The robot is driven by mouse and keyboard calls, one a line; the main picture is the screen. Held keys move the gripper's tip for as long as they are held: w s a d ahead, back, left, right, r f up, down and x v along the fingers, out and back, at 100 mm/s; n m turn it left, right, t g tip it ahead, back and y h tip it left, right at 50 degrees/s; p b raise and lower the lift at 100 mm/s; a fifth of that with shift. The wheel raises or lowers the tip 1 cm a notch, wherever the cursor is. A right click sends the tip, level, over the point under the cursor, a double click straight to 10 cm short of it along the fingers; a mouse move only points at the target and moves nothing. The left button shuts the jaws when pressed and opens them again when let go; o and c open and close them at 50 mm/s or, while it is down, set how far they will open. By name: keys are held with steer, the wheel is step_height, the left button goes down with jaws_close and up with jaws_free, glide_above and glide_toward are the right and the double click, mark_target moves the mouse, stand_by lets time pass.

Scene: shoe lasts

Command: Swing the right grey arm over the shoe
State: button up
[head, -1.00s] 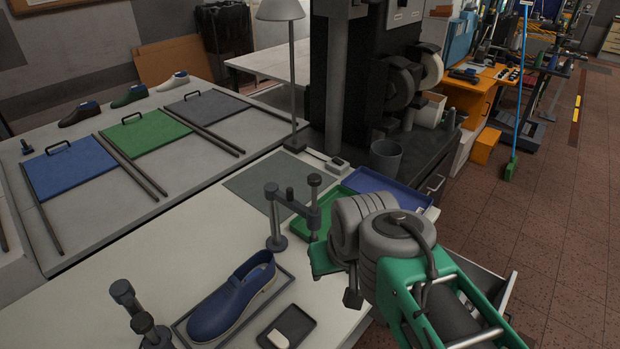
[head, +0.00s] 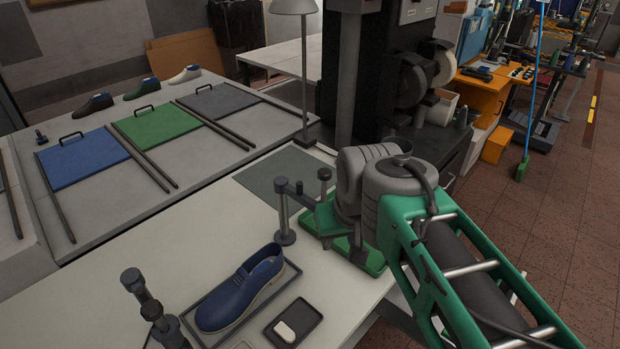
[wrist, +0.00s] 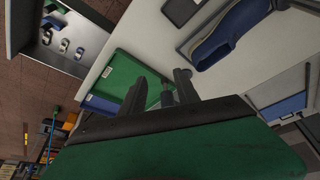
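The blue shoe (head: 240,290) lies on a dark tray (head: 207,338) on the white table. The right grey arm (head: 284,212) stands on a post behind the shoe, points right away from it, and ends in an upright dark knob (head: 324,182). My gripper (head: 330,215) is at the knob end of that arm, its fingers partly hidden in the head view. In the wrist view its two fingers (wrist: 160,92) stand apart, with a dark upright piece (wrist: 167,98) showing between them. The shoe also shows in the wrist view (wrist: 228,32). I see no firm grip.
The left grey arm (head: 152,306) stands on the shoe's near left side. A small dark tray (head: 277,338) with a white piece is right of the shoe. A green tray (head: 374,262) lies beneath my gripper. A grey-green mat (head: 262,180) lies behind the right arm.

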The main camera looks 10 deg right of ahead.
steer(key=g, duration=0.2)
glide_toward(299, 183)
steer(key=s+d, duration=0.2)
steer(key=d, duration=0.1)
steer(key=s+d, duration=0.1)
steer(key=shift+s+d+r, duration=0.2)
steer(key=shift+s+r, duration=0.1)
steer(key=shift+r, duration=0.1)
steer(key=w+a+f, duration=0.1)
steer(key=w, duration=0.1)
steer(key=w+a+f+n+g, duration=0.1)
steer(key=w+a, duration=0.1)
steer(key=w+a+f+n+g, duration=0.1)
steer(key=shift+w+a+p, duration=0.2)
steer(key=shift+w+p, duration=0.2)
step_height(299, 183, down, 8)
steer(key=shift+s+r+p, duration=0.1)
steer(key=shift+s+p, duration=0.05)
steer(key=shift+p, duration=0.3)
steer(key=shift+c, duration=0.5)
jaws_close()
